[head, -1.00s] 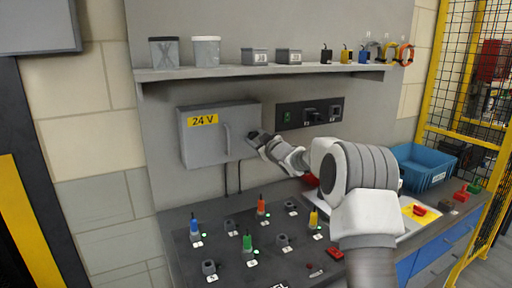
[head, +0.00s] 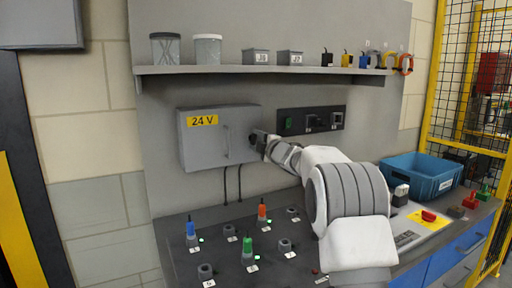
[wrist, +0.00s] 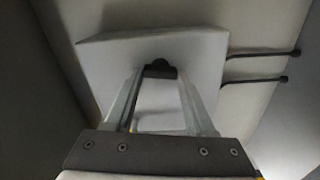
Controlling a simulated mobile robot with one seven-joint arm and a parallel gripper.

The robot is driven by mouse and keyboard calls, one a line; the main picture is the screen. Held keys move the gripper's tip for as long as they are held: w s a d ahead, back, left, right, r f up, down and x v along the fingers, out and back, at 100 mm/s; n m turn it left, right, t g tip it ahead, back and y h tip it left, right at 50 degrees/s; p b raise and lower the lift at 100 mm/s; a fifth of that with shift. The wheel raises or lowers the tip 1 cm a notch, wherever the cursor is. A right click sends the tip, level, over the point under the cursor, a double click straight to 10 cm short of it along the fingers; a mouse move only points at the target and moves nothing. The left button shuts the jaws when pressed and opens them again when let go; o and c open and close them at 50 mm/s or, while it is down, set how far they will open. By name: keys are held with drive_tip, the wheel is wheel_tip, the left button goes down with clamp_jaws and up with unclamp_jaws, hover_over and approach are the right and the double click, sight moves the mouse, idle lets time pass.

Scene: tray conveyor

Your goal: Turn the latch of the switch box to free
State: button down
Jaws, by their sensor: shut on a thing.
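The grey switch box (head: 205,150) with a yellow "24 V" label hangs on the wall panel, its door closed. A vertical bar handle (head: 227,141) is on its front. My gripper (head: 259,140) is at the box's right edge. In the wrist view, my gripper (wrist: 160,74) has its two fingers closing on a small dark piece at the side of the box (wrist: 205,60), which looks like the latch (wrist: 160,67). The fingers and wrist hide most of the latch in the head view, so I cannot tell its angle.
A dark socket panel (head: 311,117) is just right of the box. A shelf (head: 260,70) with jars and small boxes is above. Two black cables (wrist: 262,67) leave the box. Below, the bench (head: 225,268) carries coloured plugs. A blue crate (head: 424,178) is at the right.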

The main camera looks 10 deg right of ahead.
drive_tip(key=shift+f+n+b, duration=0.1)
drive_tip(key=shift+n+b, duration=0.35)
drive_tip(key=shift+n, duration=0.45)
drive_tip(key=shift+c, duration=1.2)
unclamp_jaws()
drive_tip(key=b+v, duration=0.1)
drive_tip(key=v, duration=1.6)
drive_tip(key=shift+s, duration=0.2)
